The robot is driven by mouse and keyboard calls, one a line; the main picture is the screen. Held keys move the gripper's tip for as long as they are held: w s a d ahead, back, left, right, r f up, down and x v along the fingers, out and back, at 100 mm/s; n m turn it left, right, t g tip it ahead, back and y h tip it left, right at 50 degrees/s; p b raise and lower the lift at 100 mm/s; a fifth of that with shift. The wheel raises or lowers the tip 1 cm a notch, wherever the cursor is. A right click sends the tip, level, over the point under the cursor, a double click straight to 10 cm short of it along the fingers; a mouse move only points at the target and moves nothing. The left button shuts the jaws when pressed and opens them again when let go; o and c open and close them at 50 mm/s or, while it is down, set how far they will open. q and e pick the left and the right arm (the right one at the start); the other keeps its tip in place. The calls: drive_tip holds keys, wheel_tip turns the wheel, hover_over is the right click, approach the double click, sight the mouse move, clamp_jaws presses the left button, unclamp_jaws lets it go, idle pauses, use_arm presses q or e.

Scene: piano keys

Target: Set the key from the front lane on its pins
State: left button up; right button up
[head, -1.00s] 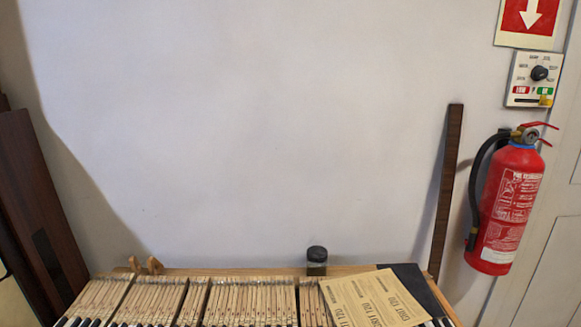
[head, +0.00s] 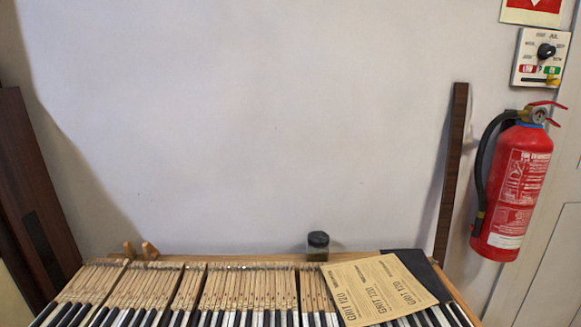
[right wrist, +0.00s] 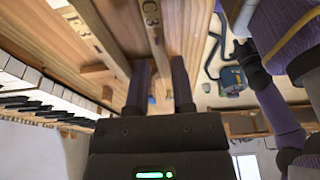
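In the head view a row of piano keys (head: 235,292) lies side by side along the bottom, with bare wooden backs and black and white fronts. Dark gaps show between some groups. In the right wrist view my right gripper (right wrist: 161,66) has its two dark fingers apart. A wooden strip marked C3 (right wrist: 152,20) lies ahead of the fingers, and its lower end runs towards the space between them. I cannot tell whether they touch it. A second strip marked E3 (right wrist: 82,32) lies to its left. Neither gripper shows in the head view.
Grit paper sheets (head: 375,288) and a dark sheet (head: 417,266) cover keys at the right. A small jar (head: 317,246) stands on the back edge. A red fire extinguisher (head: 512,190) hangs on the right wall. Piano keys (right wrist: 45,100) also line the left of the wrist view.

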drive_tip(key=shift+d+b+x, duration=0.2)
drive_tip(key=shift+b+x, duration=0.1)
drive_tip(key=shift+x, duration=0.55)
drive_tip(key=shift+f, duration=0.1)
clamp_jaws()
